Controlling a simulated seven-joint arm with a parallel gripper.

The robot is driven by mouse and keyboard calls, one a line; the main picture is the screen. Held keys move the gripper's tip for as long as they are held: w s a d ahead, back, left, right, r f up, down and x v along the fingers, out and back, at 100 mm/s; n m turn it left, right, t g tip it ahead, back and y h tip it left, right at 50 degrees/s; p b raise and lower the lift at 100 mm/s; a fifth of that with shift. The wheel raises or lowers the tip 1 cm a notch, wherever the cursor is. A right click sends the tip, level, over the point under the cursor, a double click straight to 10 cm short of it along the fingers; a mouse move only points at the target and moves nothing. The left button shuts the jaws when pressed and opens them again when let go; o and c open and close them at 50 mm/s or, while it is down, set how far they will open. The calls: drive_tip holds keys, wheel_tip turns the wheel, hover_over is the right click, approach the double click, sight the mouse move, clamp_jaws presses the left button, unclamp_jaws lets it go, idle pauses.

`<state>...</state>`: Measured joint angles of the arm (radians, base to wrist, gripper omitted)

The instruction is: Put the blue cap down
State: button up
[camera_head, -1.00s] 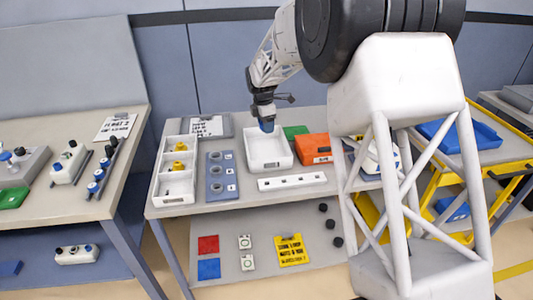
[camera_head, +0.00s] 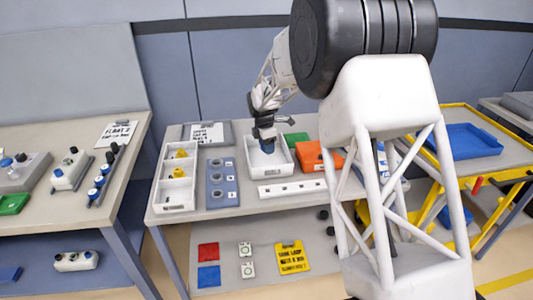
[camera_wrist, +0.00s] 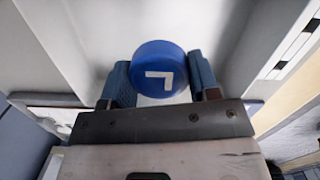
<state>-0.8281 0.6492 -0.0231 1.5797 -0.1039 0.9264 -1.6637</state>
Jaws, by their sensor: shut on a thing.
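The blue cap (camera_wrist: 159,70) is round, with a white L-shaped mark on its top, and sits between the fingers of my gripper (camera_wrist: 160,85) in the wrist view. My gripper is shut on it. In the head view my gripper (camera_head: 266,145) points down over the white tray (camera_head: 266,169), low inside its outline. The white tray's walls and floor surround the cap in the wrist view. I cannot tell whether the cap touches the tray floor.
A grey block with round sockets (camera_head: 222,184) and a white bin with yellow parts (camera_head: 177,182) stand to the left. An orange box (camera_head: 309,158) and a green piece (camera_head: 297,137) are to the right. A white strip (camera_head: 292,190) lies in front.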

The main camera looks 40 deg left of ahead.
drive_tip(key=shift+f, duration=0.15)
drive_tip(key=shift+f, duration=1.75)
drive_tip(key=shift+f, duration=0.1)
drive_tip(key=o, duration=0.8)
drive_tip(key=r, duration=0.8)
drive_tip(key=s+r, duration=0.1)
drive_tip(key=r, duration=0.3)
drive_tip(key=shift+a+r, duration=0.1)
drive_tip(key=shift+a, duration=0.15)
